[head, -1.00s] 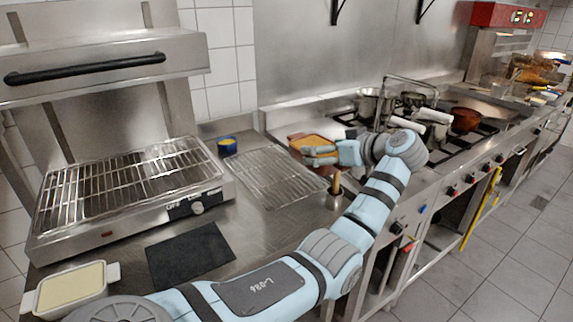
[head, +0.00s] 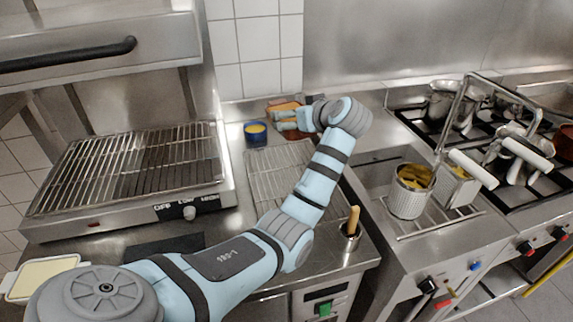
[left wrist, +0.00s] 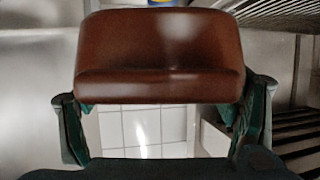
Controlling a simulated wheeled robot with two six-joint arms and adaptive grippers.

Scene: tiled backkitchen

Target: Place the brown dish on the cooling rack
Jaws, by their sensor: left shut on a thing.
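The brown dish (head: 283,105) has an orange-yellow top. My left gripper (head: 288,121) is shut on it, and the gripper hides part of it. In the left wrist view the dish's brown side (left wrist: 160,50) lies between the two fingers (left wrist: 160,100). The cooling rack (head: 268,172) is a wire grid lying flat on the steel counter. In the head view the dish shows beyond the rack's far end; its height over the counter I cannot tell. My right gripper is not in view.
A blue pot (head: 255,133) with yellow contents stands at the rack's far left corner, close to the dish. A grill (head: 130,175) stands left of the rack. A wooden-handled tool stands in a holder (head: 351,232) near the rack's front right. Fryer baskets (head: 410,195) are on the right.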

